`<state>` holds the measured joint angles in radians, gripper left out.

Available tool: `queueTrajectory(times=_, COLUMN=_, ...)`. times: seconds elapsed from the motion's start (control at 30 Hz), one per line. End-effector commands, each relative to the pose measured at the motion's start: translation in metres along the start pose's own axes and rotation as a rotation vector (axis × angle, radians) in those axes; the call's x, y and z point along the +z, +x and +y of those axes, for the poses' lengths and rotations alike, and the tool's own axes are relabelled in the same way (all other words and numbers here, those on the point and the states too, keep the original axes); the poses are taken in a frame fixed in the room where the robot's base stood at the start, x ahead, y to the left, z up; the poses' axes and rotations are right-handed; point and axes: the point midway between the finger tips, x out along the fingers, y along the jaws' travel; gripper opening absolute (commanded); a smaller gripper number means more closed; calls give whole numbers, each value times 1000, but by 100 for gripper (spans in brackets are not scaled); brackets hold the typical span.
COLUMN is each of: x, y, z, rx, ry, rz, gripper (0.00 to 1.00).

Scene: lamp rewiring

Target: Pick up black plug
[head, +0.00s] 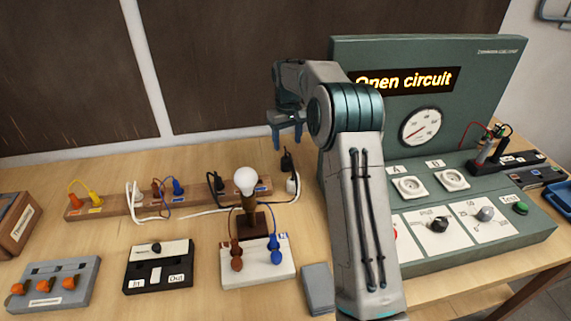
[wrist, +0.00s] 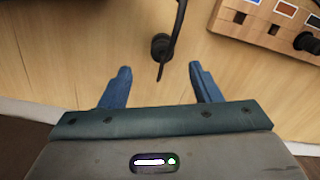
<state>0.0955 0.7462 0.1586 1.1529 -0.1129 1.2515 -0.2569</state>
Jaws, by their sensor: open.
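A black plug (head: 287,161) stands on the table at the back, just left of the green panel. In the wrist view this black plug (wrist: 161,44) lies ahead of the fingertips, roughly centred between them, with a dark cable rising from it across the picture. My gripper (head: 287,131) is open and empty, above the plug in the head view. I cannot tell the exact height gap. A second black plug (head: 217,183) sits in the wooden socket strip; it also shows in the wrist view (wrist: 308,42).
The wooden strip (head: 112,208) holds several coloured plugs. A white plug (head: 292,184) is near the black one. The lamp bulb (head: 245,180) stands in front. The green test panel (head: 428,52), reading "Open circuit", rises on the right. Bare table lies around the plug.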

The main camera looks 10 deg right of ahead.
Motion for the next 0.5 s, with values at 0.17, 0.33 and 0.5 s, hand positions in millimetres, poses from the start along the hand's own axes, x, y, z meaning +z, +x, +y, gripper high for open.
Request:
queueTrajectory(times=0.17, x=0, y=25, z=0, rx=0, ry=0, rz=-1, gripper=57)
queueTrajectory(times=0.33, x=0, y=35, z=-1, rx=0, ry=0, rz=-2, gripper=57)
queueTrajectory(times=0.5, x=-2, y=59, z=-4, rx=-1, ry=-1, rz=-4, gripper=57)
